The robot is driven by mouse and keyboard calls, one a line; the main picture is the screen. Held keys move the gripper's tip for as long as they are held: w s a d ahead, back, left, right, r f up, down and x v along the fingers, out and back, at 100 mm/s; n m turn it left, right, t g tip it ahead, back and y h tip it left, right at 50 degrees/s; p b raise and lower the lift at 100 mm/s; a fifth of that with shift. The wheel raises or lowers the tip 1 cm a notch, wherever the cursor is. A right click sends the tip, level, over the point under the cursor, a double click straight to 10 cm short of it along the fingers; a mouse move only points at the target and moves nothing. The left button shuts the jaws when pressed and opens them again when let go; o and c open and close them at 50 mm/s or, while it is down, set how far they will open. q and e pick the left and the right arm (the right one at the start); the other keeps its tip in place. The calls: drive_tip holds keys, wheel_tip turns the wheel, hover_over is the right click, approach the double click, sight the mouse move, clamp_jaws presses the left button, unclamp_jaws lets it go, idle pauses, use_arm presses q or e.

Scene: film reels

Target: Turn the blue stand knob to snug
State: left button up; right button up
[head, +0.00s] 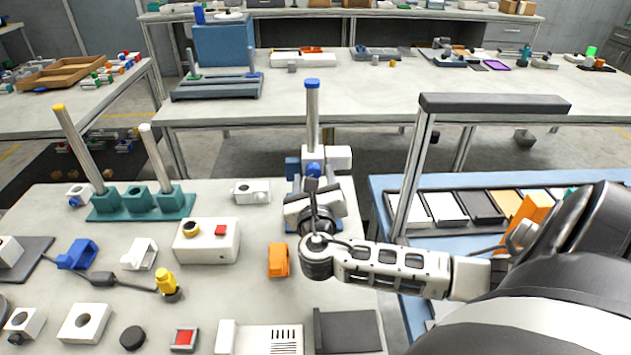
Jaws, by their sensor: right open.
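The stand is a grey post (313,125) with a blue cap, rising upright from the far right part of the near table. A white and blue clamp block (338,157) sits low on the post. The round blue knob (313,169) faces me on the front of this block. My right gripper (312,187) is open just below and in front of the knob, its fingers pointing away from me toward it. Whether the fingers touch the knob, I cannot tell. The gripper and wrist hide most of the stand's base. My left gripper is out of view.
My right arm passes in front of an upright frame with a dark top bar (495,104). A teal rack (141,206) with two posts stands left. An orange block (278,260) and a white box with buttons (206,241) lie nearby. A blue tray (378,186) is at right.

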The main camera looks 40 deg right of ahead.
use_arm(q)
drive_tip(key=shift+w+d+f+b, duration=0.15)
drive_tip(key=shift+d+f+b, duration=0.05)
drive_tip(key=shift+b, duration=0.5)
use_arm(e)
drive_tip(key=v, duration=1.5)
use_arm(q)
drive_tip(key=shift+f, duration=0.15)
use_arm(e)
drive_tip(key=shift+s, duration=0.1)
